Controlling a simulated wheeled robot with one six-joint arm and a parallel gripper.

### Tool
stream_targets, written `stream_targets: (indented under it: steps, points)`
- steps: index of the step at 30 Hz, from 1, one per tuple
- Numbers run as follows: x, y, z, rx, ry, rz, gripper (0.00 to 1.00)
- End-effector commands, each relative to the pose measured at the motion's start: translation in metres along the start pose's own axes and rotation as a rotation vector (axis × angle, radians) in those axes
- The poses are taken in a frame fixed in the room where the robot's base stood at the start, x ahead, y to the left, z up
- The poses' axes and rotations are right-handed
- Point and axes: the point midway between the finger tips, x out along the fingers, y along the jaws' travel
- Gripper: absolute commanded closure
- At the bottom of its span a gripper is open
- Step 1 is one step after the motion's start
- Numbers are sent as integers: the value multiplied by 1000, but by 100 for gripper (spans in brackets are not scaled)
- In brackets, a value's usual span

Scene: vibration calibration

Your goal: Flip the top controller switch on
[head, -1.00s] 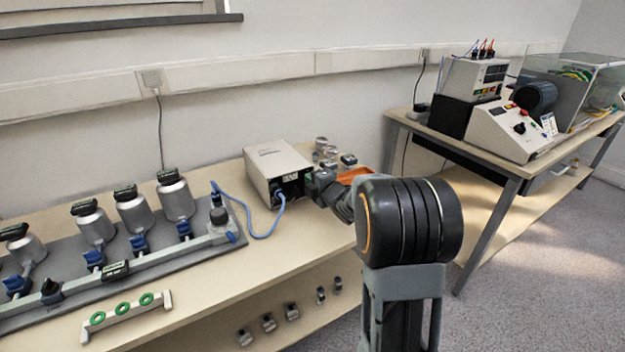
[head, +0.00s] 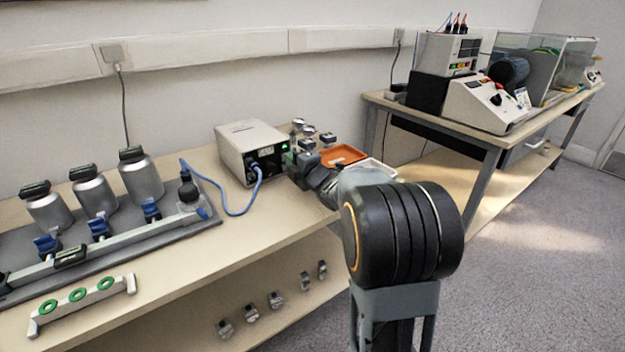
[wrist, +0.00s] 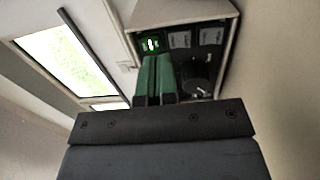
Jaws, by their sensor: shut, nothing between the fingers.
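The controller is a beige box (head: 250,130) on the near bench, with a dark front panel (head: 262,160) facing my gripper. A green light (head: 284,146) glows at the panel's upper right. In the wrist view the controller (wrist: 231,50) shows a bright green lit switch (wrist: 151,44) at the panel's upper left and a black round knob (wrist: 196,84) lower right. My gripper (head: 296,160) is at the panel. Its green fingers (wrist: 155,66) are shut and empty, tips just below the lit switch. I cannot tell whether they touch it.
A blue cable (head: 240,211) runs from the panel to the metal fixture on the left. An orange tray (head: 343,155) and several small metal parts (head: 308,130) lie beside the controller. A second bench (head: 470,135) with instruments stands at the right. The floor between is clear.

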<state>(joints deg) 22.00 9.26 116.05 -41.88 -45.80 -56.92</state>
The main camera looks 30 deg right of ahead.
Motion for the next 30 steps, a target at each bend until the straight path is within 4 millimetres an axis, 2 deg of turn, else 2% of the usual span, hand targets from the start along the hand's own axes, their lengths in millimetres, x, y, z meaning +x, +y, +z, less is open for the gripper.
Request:
stream_targets:
  steps: [1, 3, 9, 15, 21, 30]
  points:
    - [-8, -5, 0, -1, -2, 1, 100]
    - [-23, 0, 1, 0, -2, 0, 100]
    - [-62, -4, 0, 1, 0, -1, 100]
    - [-90, -7, 0, 0, 0, 0, 100]
    - [-104, -8, 0, 1, 2, 0, 100]
    - [-106, -9, -1, 1, 2, -1, 100]
